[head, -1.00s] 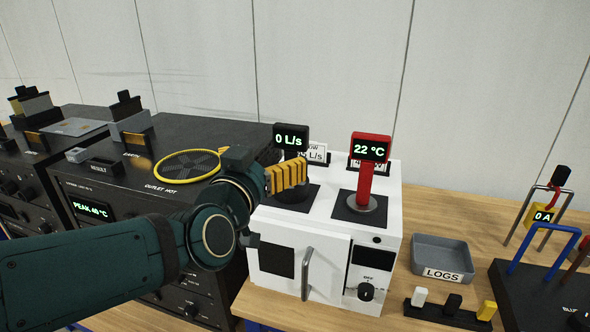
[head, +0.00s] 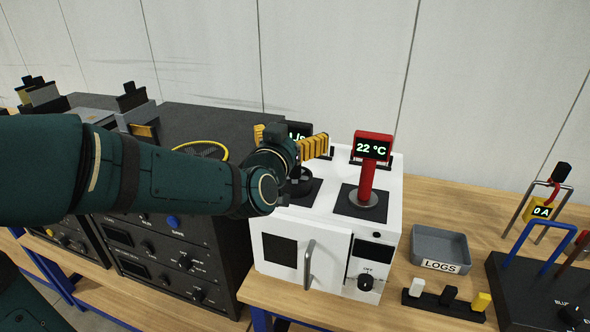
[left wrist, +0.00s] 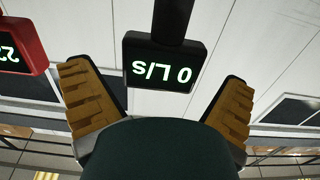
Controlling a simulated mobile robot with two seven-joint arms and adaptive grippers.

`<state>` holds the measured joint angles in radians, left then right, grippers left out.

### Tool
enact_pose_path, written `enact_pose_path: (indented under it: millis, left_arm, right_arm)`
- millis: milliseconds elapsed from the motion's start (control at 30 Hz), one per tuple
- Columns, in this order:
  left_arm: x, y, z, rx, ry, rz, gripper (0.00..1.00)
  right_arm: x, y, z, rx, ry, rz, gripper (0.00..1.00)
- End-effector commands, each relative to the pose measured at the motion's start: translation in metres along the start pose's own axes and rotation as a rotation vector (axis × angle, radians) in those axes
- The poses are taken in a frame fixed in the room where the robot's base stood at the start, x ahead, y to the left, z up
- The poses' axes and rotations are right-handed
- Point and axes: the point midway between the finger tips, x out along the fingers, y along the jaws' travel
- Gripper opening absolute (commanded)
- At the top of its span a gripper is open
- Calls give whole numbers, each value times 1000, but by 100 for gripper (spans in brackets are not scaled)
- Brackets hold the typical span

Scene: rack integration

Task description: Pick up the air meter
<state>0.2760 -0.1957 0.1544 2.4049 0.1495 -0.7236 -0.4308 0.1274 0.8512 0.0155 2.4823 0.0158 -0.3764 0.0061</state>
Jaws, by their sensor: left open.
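The air meter (head: 298,130) is a black meter with a green "L/s" readout on top of the white box; my arm and gripper partly hide it in the head view. In the left wrist view the air meter (left wrist: 163,62) shows "0 L/s" upside down, between the two yellow finger pads. My left gripper (head: 293,141) is open at the meter, one finger on each side. In the left wrist view the gripper (left wrist: 156,78) shows a gap beside the display on both sides. My right gripper is not in view.
A red "22 °C" meter (head: 371,150) stands right of the air meter on the white box (head: 330,228). A grey LOGS tray (head: 440,243) and a block with several coloured plugs (head: 446,302) are further right. Dark equipment units (head: 160,255) stand left.

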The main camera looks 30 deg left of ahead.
Motion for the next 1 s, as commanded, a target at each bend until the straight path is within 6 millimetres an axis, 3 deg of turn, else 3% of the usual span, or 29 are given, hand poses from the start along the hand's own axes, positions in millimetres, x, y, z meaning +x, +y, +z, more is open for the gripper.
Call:
enact_pose_path:
  millis: [167,433,467,633,1000]
  left_arm:
    - [18,-1,0,0,0,-1,100]
    - [20,-1,0,1,0,-1,100]
    - [20,-1,0,1,0,-1,93]
    - [20,-1,0,1,0,-1,33]
    - [19,-1,-2,1,2,-1,31]
  right_arm:
    - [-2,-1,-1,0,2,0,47]
    - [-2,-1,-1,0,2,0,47]
    - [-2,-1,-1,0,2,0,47]
    - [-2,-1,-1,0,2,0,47]
    - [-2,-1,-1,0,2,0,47]
